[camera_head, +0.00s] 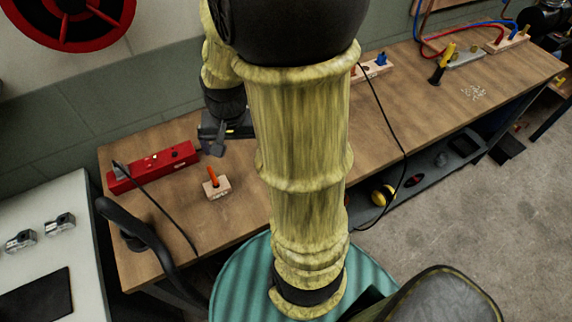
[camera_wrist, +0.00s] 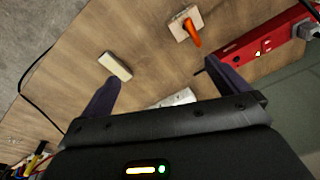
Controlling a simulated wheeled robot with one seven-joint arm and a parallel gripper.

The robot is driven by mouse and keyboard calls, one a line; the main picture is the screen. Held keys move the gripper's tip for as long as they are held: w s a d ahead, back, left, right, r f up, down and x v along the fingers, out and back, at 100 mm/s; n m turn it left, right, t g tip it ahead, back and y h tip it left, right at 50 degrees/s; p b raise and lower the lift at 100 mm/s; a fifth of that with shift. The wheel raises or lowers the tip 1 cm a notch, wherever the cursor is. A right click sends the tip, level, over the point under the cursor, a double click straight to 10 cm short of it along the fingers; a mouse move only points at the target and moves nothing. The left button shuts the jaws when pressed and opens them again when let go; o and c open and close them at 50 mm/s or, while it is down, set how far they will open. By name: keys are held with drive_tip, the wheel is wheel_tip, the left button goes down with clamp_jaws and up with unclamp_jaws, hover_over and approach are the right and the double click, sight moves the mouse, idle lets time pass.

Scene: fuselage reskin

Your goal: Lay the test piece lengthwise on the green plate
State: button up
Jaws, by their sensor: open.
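A small cream block (camera_wrist: 115,66) lies flat on the wooden bench in the wrist view, just beyond the tip of the left finger; it may be the test piece. I cannot make it out in the head view, where my yellow arm covers the middle of the bench. My gripper (camera_wrist: 162,72) is open over the bench, its two dark fingers wide apart with nothing between the tips. In the head view the gripper (camera_head: 216,142) shows small behind the arm. I cannot pick out a green plate in either view.
A wooden block with an orange peg (camera_head: 216,187) stands on the bench (camera_head: 150,225) near a red bar-shaped device (camera_head: 153,167). A white item (camera_wrist: 178,98) is partly hidden by my gripper. Black cables cross the bench. A yellow-handled tool (camera_head: 441,65) stands further right.

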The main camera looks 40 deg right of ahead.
drive_tip(key=s+d+m+g+y+b, duration=0.1)
drive_tip(key=d+m+b, duration=0.1)
drive_tip(key=d+m, duration=1.1)
drive_tip(key=d, duration=0.3)
drive_tip(key=shift+d+f+m+y, duration=0.3)
drive_tip(key=shift+m, duration=0.1)
drive_tip(key=shift+s, duration=0.1)
drive_tip(key=f, duration=0.4)
drive_tip(key=a+f, duration=0.1)
drive_tip(key=f, duration=0.7)
drive_tip(key=shift+a+f, duration=0.1)
drive_tip(key=shift+a, duration=0.1)
drive_tip(key=shift+w+f, duration=0.1)
drive_tip(key=shift+w, duration=0.1)
drive_tip(key=shift+s+f, duration=0.1)
drive_tip(key=shift+f, duration=2.4)
